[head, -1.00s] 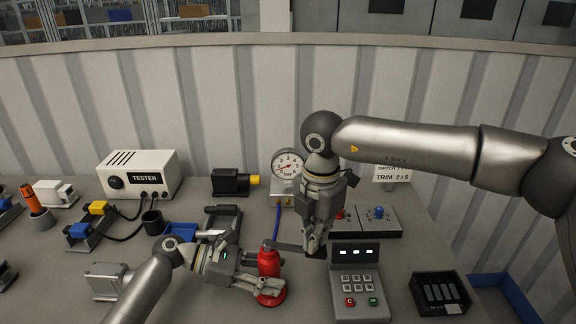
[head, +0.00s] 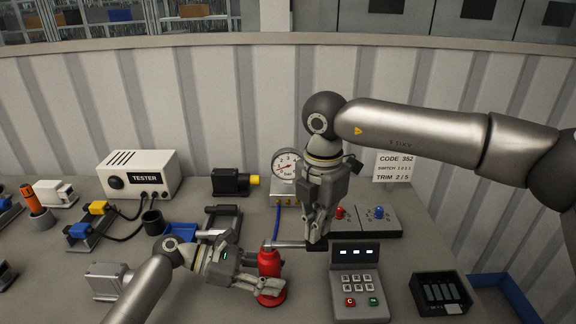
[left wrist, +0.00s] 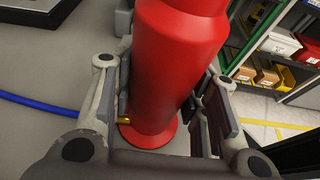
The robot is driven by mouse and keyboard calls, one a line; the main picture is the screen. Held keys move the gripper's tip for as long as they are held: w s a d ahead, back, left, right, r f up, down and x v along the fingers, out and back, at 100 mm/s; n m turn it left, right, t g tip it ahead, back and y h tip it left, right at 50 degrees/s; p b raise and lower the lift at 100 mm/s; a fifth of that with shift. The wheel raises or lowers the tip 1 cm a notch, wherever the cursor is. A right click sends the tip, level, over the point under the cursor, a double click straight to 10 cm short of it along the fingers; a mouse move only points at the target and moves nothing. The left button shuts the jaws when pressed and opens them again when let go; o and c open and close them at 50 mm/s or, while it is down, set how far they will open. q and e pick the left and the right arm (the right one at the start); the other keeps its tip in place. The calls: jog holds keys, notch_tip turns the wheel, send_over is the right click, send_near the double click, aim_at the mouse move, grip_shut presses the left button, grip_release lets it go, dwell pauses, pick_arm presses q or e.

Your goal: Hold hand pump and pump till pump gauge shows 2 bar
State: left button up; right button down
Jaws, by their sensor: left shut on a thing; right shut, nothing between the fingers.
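The red hand pump (head: 269,262) stands upright on the bench, with its grey lever (head: 291,244) reaching right, roughly level. My left gripper (head: 262,283) is shut around the pump body. In the left wrist view, the red body (left wrist: 176,70) stands between the fingers (left wrist: 170,120), and its base flange shows below. My right gripper (head: 316,238) points down at the lever's dark outer end, shut with nothing between its fingers. It hides part of that end. The round white pump gauge (head: 287,165) stands behind the pump. Its needle is too small to read exactly.
A blue hose (head: 277,222) runs between pump and gauge. A keypad box (head: 356,283) stands close right of the pump, with a switch panel (head: 378,222) behind it. A grey clamp-like fixture (head: 221,222) and the tester (head: 139,174) are on the left.

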aim_at(315, 244)
jog(key=f, duration=0.4)
jog(key=shift+s+a+f, duration=0.1)
jog(key=shift+a+f, duration=0.1)
jog(key=shift+f, duration=0.2)
jog(key=shift+d+r, duration=0.15)
jog(key=shift+r, duration=2.35)
jog(key=shift+f, duration=0.1)
dwell(1.5)
dwell(0.4)
jog(key=shift+r, duration=0.2)
